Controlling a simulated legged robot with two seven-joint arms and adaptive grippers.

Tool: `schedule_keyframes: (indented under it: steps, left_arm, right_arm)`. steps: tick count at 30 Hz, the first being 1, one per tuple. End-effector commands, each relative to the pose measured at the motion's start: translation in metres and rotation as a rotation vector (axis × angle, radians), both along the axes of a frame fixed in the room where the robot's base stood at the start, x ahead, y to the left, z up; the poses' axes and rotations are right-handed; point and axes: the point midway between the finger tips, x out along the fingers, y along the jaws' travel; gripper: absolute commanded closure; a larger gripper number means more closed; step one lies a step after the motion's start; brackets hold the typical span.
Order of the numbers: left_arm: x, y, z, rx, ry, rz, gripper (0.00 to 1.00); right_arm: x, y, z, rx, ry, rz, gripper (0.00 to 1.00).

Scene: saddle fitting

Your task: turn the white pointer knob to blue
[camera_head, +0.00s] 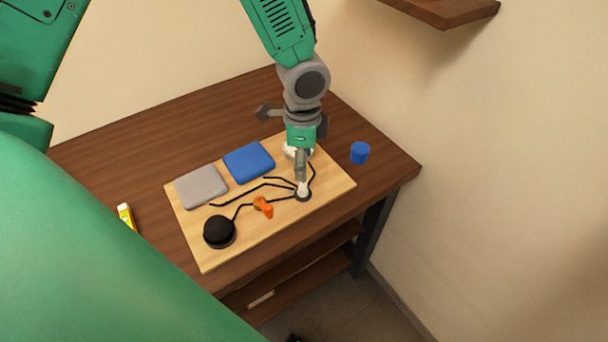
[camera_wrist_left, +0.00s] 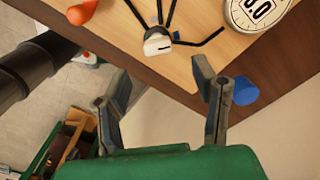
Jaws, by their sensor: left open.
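The white pointer knob (camera_head: 302,189) stands on a dark round base near the right front of the light wooden board (camera_head: 335,183). It also shows in the left wrist view (camera_wrist_left: 158,43), with a small dark mark on top. Black lines fan out from it across the board. One curves toward the blue square pad (camera_head: 249,161), and others run toward the grey square pad (camera_head: 201,187) and the black round knob (camera_head: 219,231). My left gripper (camera_head: 301,176) points down just above the knob. In the wrist view its fingers (camera_wrist_left: 160,82) are apart and empty, with the knob beyond their tips.
An orange part (camera_head: 263,207) lies on the board left of the knob. A white round gauge (camera_wrist_left: 258,10) is partly hidden behind my gripper in the head view. A blue cylinder (camera_head: 360,152) stands right of the board. A yellow object (camera_head: 126,216) is at left.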

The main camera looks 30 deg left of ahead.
Motion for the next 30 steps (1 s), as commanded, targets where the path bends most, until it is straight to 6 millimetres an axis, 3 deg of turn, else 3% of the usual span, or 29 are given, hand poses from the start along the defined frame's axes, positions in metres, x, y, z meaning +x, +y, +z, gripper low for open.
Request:
schedule_keyframes:
  steps: [3, 9, 30]
  left_arm:
    - [0.001, 0.0, 0.021, -0.002, -0.003, 0.001, 0.47]
    - [0.001, 0.0, 0.039, -0.001, 0.0, 0.0, 0.47]
    - [0.0, 0.0, 0.04, 0.0, 0.001, -0.001, 0.47]
  right_arm:
    - [0.0, 0.0, 0.0, 0.0, 0.0, 0.0, 0.6]
    - [0.001, 0.0, 0.0, 0.0, 0.0, 0.0, 0.6]
    - [0.003, 0.0, -0.001, 0.0, 0.002, 0.0, 0.6]
